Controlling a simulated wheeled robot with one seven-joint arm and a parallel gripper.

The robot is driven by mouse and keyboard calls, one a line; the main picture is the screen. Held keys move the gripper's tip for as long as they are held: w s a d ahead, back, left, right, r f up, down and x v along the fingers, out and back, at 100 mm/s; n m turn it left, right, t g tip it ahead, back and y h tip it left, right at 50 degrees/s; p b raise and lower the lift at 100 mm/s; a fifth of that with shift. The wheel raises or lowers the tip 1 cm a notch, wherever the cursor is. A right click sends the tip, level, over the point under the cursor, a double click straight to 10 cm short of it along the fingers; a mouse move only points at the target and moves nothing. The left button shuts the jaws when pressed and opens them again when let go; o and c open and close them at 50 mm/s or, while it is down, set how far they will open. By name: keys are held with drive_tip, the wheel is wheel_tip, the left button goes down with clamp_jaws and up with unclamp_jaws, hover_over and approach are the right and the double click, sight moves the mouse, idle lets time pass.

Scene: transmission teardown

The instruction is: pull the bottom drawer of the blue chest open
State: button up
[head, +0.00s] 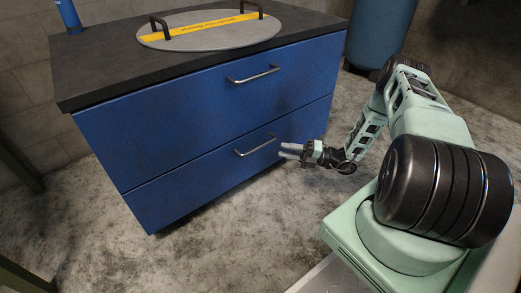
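The blue chest (190,100) has two drawers under a dark top, and both fronts look flush. The bottom drawer (205,180) carries a silver bar handle (256,146) near its middle. My gripper (284,151) is just right of that handle in the picture, its fingers pointing left toward the drawer front. A narrow gap seems to show between the fingers, but they are too small to tell how far apart they are. Whether the fingertips touch the handle or the drawer front cannot be told from this view.
The upper drawer has its own bar handle (253,75). On the chest top lie a round grey plate (190,38) with a yellow strip and two black handles, and a blue bottle (69,14). A blue barrel (378,35) stands behind. The concrete floor (255,225) before the chest is clear.

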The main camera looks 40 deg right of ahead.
sight(260, 146)
drive_tip(key=b+x, duration=0.3)
drive_tip(key=x, duration=0.6)
drive_tip(key=shift+w+a, duration=0.2)
drive_tip(key=shift+a, duration=0.1)
clamp_jaws()
